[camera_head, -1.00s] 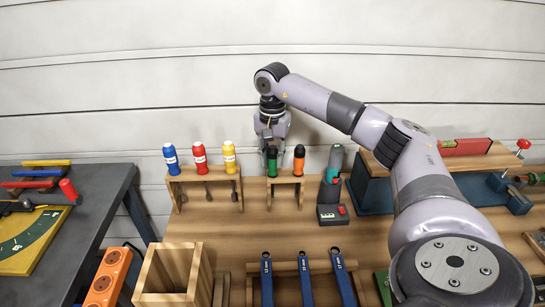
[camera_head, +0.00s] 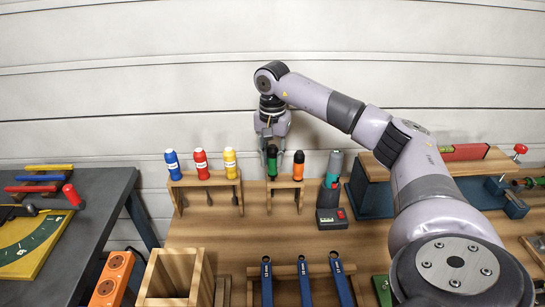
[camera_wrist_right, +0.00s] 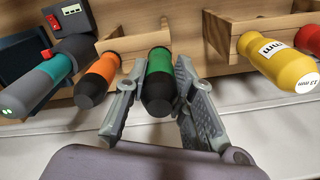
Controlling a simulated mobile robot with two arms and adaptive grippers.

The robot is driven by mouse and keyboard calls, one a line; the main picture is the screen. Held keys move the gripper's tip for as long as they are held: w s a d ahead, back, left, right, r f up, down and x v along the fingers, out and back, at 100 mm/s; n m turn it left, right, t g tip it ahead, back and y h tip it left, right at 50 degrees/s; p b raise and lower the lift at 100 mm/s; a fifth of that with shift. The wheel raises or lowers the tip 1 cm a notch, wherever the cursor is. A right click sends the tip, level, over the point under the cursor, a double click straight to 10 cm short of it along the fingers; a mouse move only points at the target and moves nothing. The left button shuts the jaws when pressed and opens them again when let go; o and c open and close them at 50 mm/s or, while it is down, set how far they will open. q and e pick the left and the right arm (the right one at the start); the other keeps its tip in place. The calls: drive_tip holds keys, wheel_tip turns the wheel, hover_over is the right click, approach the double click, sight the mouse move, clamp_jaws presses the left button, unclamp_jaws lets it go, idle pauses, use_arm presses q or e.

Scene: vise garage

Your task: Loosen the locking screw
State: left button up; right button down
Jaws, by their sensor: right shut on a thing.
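A green-handled screwdriver (camera_head: 272,163) with a black end stands in a small wooden rack (camera_head: 287,181) at the back of the bench. My right gripper (camera_head: 272,152) reaches down to it from above. In the right wrist view the fingers (camera_wrist_right: 157,78) are on either side of the green handle (camera_wrist_right: 159,64), shut on it. An orange screwdriver (camera_head: 298,166) stands beside it in the same rack. I cannot tell which part is the locking screw. A dial plate (camera_head: 30,242), yellow and green, lies on the dark left table. My left gripper is not in view.
Red, yellow and blue drivers stand in a second rack (camera_head: 205,180) to the left. A grey and teal power tool (camera_head: 333,172) stands close right of the orange driver. Blue wrenches (camera_head: 304,280) and an open wooden box (camera_head: 174,277) are in front. The mid-bench is clear.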

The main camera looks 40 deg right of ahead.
drive_tip(key=shift+r+p, duration=4.2)
drive_tip(key=shift+r, duration=1.05)
drive_tip(key=c, duration=1.9)
unclamp_jaws()
clamp_jaws()
